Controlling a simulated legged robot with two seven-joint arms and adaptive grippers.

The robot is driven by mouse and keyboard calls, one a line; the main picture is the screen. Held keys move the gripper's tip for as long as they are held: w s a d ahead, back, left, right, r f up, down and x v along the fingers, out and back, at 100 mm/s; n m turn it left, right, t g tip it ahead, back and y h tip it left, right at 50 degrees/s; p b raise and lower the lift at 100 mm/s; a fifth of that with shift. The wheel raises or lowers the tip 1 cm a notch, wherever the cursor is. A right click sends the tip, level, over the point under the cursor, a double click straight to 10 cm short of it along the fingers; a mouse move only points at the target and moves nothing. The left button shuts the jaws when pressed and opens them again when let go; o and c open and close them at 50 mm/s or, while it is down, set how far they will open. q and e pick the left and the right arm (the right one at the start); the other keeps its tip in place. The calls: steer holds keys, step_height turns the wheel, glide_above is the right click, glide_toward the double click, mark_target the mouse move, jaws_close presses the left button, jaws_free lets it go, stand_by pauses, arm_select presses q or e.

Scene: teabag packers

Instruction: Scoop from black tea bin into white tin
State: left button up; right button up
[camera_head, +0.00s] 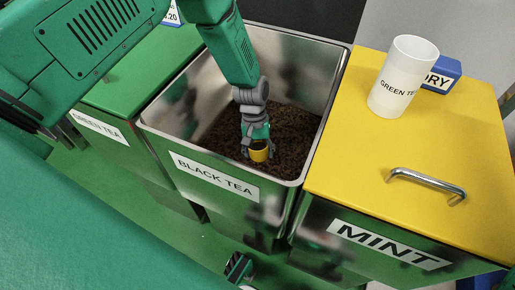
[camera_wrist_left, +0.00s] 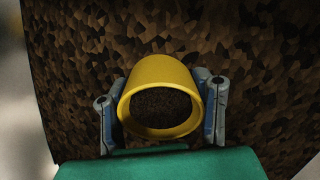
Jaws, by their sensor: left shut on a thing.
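The black tea bin (camera_head: 225,176) is an open metal bin labelled BLACK TEA, with dark brown loose tea (camera_head: 290,135) in it. My left gripper (camera_head: 257,147) reaches down into the bin and is shut on a small yellow scoop (camera_head: 259,155), near the tea at the bin's front side. In the left wrist view the scoop (camera_wrist_left: 160,75) sits between the two fingers, its round mouth facing the camera, with dark fine tea (camera_wrist_left: 160,105) inside. The white tin (camera_head: 387,104), labelled GREEN TEA, stands upright on the yellow lid at right. Its inside is hidden. My right gripper is not seen.
The yellow lid (camera_head: 350,150) of the MINT bin has a metal handle (camera_head: 428,184). A blue sign block (camera_head: 442,74) stands behind the tin. A closed green bin labelled GREEN TEA (camera_head: 98,126) is at left. The black tea bin's metal walls surround my left gripper.

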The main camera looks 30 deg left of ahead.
arm_select(q)
step_height(320, 180, up, 44)
steer(key=p, duration=3.5)
steer(key=shift+f, duration=0.25)
